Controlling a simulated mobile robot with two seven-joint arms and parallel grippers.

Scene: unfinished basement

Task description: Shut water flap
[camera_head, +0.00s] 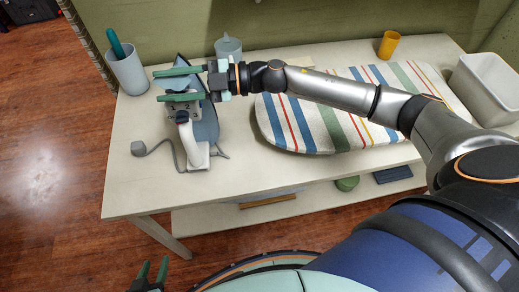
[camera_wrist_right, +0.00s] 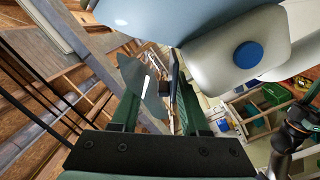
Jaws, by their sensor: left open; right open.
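A steam iron with a white handle and grey-blue body (camera_head: 206,128) stands at the left part of the table, its cord beside it. My right gripper (camera_head: 159,84) is open just above and behind the iron, fingers pointing left. In the right wrist view the right gripper (camera_wrist_right: 155,88) is open around or in front of a thin grey plate (camera_wrist_right: 143,84), perhaps the water flap; contact is not clear. A pale body with a blue round button (camera_wrist_right: 248,55), seemingly the iron, fills the top right there. My left gripper (camera_head: 151,277) is open, low at the left, away from the table.
A striped ironing board (camera_head: 330,125) lies on the table (camera_head: 125,180), right of the iron. A grey cup with a green-handled item (camera_head: 128,75) stands at the left. A grey container (camera_head: 228,50), yellow cup (camera_head: 388,44) and white bin (camera_head: 485,85) stand along the back and right.

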